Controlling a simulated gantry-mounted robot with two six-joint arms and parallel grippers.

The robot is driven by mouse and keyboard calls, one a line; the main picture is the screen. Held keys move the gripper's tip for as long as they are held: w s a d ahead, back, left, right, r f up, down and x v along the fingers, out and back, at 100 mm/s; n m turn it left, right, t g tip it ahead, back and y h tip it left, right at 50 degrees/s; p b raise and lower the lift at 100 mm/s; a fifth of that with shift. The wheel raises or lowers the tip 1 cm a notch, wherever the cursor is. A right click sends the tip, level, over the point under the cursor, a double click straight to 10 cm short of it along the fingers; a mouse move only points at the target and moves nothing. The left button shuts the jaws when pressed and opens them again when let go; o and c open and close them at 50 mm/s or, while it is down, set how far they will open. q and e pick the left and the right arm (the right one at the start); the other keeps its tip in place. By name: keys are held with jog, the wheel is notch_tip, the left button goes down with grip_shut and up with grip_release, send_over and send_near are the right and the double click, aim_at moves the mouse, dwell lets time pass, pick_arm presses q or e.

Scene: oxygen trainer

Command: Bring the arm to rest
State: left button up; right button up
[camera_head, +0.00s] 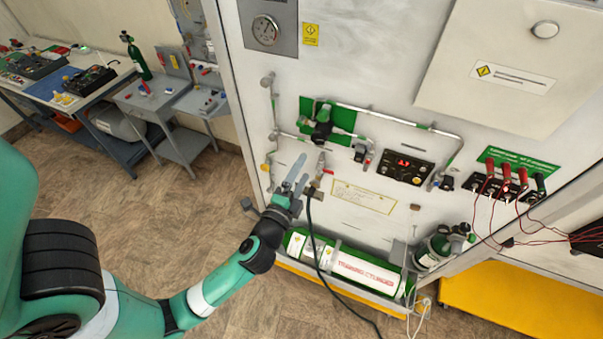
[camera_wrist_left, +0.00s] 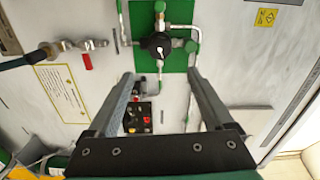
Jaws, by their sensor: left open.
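My left arm reaches in from the lower left in the head view. Its left gripper (camera_head: 298,170) is in front of the white trainer panel (camera_head: 390,75), just below the valve on the green plate (camera_head: 345,115). In the left wrist view the left gripper (camera_wrist_left: 160,77) has its two grey fingers spread apart with nothing between them. The round black valve knob (camera_wrist_left: 155,45) shows beyond the fingertips, apart from them. The black control box (camera_head: 405,167) with red lights is to the right of the gripper. My right gripper is not in view.
A white training cylinder (camera_head: 365,272) lies at the panel's foot, with a black hose (camera_head: 314,238) hanging beside the gripper. Red leads (camera_head: 488,210) hang at the right. Workbenches (camera_head: 85,80) stand at the back left. The brown floor (camera_head: 150,215) between is clear.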

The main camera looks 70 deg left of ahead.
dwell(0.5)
pick_arm(q)
jog(key=w+d+r+n+t+p, duration=0.1)
jog(key=w+d+r+t, duration=0.15)
jog(key=r, duration=0.75)
jog(key=w+d+r+n+t+p, duration=0.15)
jog(key=w+r, duration=0.25)
jog(key=r, duration=0.5)
jog(key=w+d+r+n+t+p, duration=0.1)
jog(key=w+d+r+t, duration=0.2)
jog(key=r, duration=0.7)
jog(key=s+d+r+n+t+h, duration=0.1)
jog(key=s+d+r+t+h, duration=0.1)
jog(key=d+r+t+h, duration=0.2)
jog(key=s+d+r+n+t+h+p, duration=0.1)
jog(key=s+d+r+n+t+h, duration=0.1)
jog(key=d+r+h, duration=0.9)
notch_tip(320, 180, up, 9)
jog(key=shift+s+d+f+t, duration=0.1)
jog(key=shift+s+d+t, duration=0.4)
jog(key=shift+t, duration=0.4)
jog(key=shift+n, duration=0.45)
